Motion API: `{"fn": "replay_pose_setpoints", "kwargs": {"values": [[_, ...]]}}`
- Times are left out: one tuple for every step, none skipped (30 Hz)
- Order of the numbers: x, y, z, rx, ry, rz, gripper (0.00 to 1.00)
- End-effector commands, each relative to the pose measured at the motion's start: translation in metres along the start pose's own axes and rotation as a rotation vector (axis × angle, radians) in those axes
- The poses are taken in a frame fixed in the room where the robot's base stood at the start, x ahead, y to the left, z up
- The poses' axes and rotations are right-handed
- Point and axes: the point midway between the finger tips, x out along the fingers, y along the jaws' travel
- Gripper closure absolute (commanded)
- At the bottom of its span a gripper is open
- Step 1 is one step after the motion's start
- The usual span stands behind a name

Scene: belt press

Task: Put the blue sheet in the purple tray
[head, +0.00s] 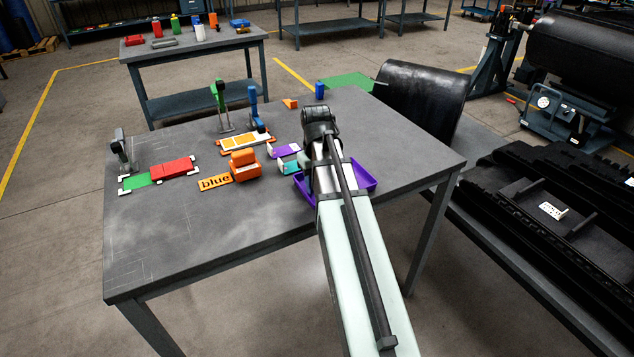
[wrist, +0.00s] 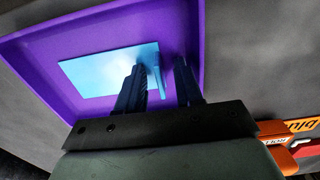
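The purple tray (head: 365,177) is at the table's right front in the head view, partly hidden behind my arm. It fills much of the wrist view (wrist: 60,33). The light blue sheet (wrist: 95,72) lies inside the tray, with a thin upright tab (wrist: 160,80) at its right end. My gripper (wrist: 160,82) is over the tray, its two dark fingers apart. The tab shows between the fingers, with a gap visible on the right side. The sheet and my fingertips are hidden in the head view.
An orange block (head: 244,165) and an orange plate reading "blue" (head: 215,182) are left of the tray. Teal and purple pieces (head: 286,150) stand close behind it. A red block (head: 172,170) and green sheet (head: 137,182) lie farther left. The front left table is clear.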

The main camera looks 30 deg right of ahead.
Motion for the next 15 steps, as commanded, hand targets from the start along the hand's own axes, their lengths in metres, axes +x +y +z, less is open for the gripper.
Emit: {"fn": "replay_pose_setpoints", "kwargs": {"values": [[0.000, 0.000, 0.000, 0.000, 0.000, 0.000, 0.65], [0.000, 0.000, 0.000, 0.000, 0.000, 0.000, 0.65], [0.000, 0.000, 0.000, 0.000, 0.000, 0.000, 0.65], [0.000, 0.000, 0.000, 0.000, 0.000, 0.000, 0.65], [0.000, 0.000, 0.000, 0.000, 0.000, 0.000, 0.65], [-0.001, 0.000, 0.000, 0.000, 0.000, 0.000, 0.65], [-0.002, 0.000, 0.000, 0.000, 0.000, 0.000, 0.65], [-0.003, 0.000, 0.000, 0.000, 0.000, 0.000, 0.65], [-0.005, 0.000, 0.000, 0.000, 0.001, 0.000, 0.65], [-0.007, 0.000, -0.001, 0.000, 0.001, 0.000, 0.65], [-0.010, 0.000, -0.001, 0.000, 0.002, 0.001, 0.65], [-0.015, 0.000, -0.001, 0.000, 0.003, 0.001, 0.65], [-0.018, 0.000, -0.001, 0.000, 0.003, 0.001, 0.65], [-0.022, 0.000, -0.001, 0.000, 0.002, 0.001, 0.65], [-0.027, 0.000, -0.001, 0.000, 0.002, 0.001, 0.65]]}}
